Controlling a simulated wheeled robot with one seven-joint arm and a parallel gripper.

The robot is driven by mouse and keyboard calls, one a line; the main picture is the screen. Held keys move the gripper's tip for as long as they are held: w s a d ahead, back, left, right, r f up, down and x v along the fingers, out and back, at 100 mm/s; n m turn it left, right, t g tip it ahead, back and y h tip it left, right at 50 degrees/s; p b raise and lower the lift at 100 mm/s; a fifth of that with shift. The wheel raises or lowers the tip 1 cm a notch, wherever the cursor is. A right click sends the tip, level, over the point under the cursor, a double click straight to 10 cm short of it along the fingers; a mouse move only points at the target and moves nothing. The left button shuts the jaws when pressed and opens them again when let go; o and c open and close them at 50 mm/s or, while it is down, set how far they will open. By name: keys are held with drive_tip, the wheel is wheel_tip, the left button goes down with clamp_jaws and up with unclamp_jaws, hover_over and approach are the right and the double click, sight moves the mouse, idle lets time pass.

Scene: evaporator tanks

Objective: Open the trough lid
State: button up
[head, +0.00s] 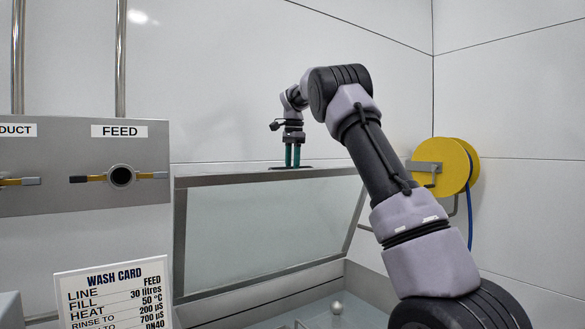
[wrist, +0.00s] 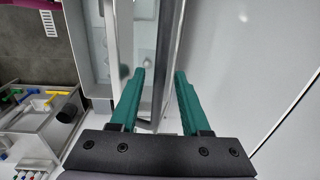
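The trough lid (head: 262,235) is a clear panel in a grey metal frame, standing steeply raised at the back of the trough (head: 345,285) in the head view. Its top rail (head: 220,180) runs level, with a dark handle (head: 308,167) on it. My gripper (head: 292,158) points down at this top edge, its green fingers at the handle. In the wrist view the two fingers of my gripper (wrist: 159,76) stand apart, with the lid's metal edge (wrist: 164,60) passing between them. Gaps show beside the edge; I cannot tell whether a finger touches it.
A grey panel (head: 90,195) with FEED and PRODUCT labels and valves is on the left. A wash card (head: 113,295) stands in front of it. A yellow hose reel (head: 443,165) hangs on the right wall. The wrist view shows a bench (wrist: 40,120) with coloured items.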

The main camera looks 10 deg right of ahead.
drive_tip(key=r, duration=0.9)
drive_tip(key=shift+s+d+r, duration=0.2)
drive_tip(key=shift+d+r, duration=0.05)
drive_tip(key=shift+s+a+r, duration=0.1)
drive_tip(key=shift+r, duration=0.5)
